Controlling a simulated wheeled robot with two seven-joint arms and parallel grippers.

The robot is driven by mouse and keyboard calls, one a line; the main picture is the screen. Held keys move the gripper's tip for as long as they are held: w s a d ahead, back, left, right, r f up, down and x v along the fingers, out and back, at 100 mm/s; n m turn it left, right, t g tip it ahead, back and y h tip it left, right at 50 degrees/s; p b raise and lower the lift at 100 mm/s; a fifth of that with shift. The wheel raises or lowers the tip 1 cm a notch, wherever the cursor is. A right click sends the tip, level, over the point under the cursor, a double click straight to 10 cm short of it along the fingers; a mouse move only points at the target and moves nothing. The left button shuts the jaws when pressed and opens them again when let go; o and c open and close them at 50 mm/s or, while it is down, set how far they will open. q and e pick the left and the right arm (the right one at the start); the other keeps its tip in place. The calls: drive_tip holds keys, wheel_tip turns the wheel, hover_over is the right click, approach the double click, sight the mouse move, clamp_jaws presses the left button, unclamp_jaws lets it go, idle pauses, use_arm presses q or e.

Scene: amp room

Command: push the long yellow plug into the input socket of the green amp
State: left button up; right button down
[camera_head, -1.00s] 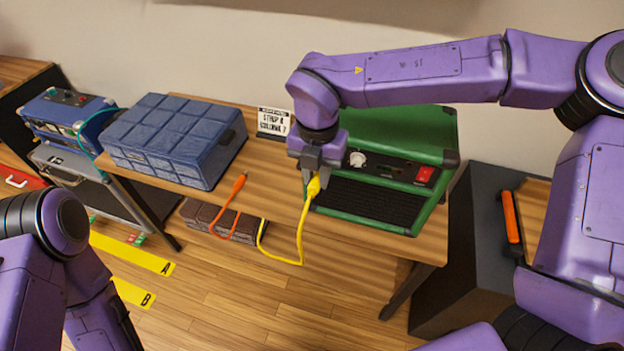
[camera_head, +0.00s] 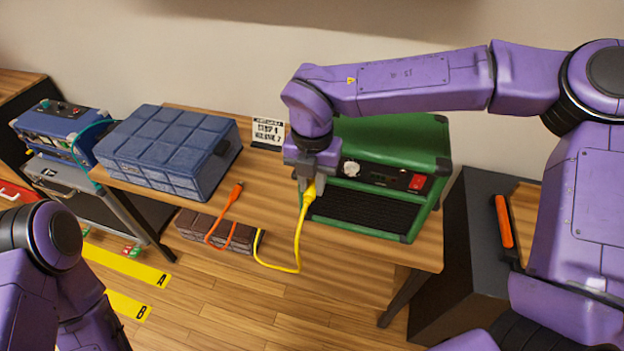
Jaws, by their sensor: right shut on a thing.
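The green amp (camera_head: 396,151) stands on the wooden table, its front panel showing a white knob and a red switch. My right gripper (camera_head: 309,190) is shut on the yellow plug (camera_head: 308,194) just in front of the left side of the amp's front. The plug's yellow cable (camera_head: 299,240) hangs down in a loop below the table edge. The input socket is not clearly seen; my right gripper covers the left end of the panel. I cannot tell whether the plug touches the amp. My left gripper is out of view; only my left arm shows at lower left.
An orange plug (camera_head: 236,190) with its cable lies on the table (camera_head: 262,178) left of my right gripper. A blue quilted case (camera_head: 168,150) sits further left, and a small sign (camera_head: 267,132) stands behind. A blue amp (camera_head: 62,120) is at far left. A dark cabinet (camera_head: 470,250) stands right.

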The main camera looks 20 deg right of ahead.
drive_tip(key=shift+w+d, duration=0.15)
drive_tip(key=shift+w, duration=0.05)
idle(0.4)
drive_tip(key=shift+w+d, duration=0.15)
drive_tip(key=shift+w, duration=0.05)
drive_tip(key=shift+w+d+p, duration=0.25)
drive_tip(key=shift+w+p, duration=0.2)
drive_tip(key=shift+p, duration=0.05)
idle(0.9)
drive_tip(key=c, duration=0.9)
unclamp_jaws()
wheel_tip(320, 180, up, 10)
drive_tip(key=b, duration=0.1)
drive_tip(key=shift+r+b, duration=0.2)
drive_tip(key=shift+b, duration=0.15)
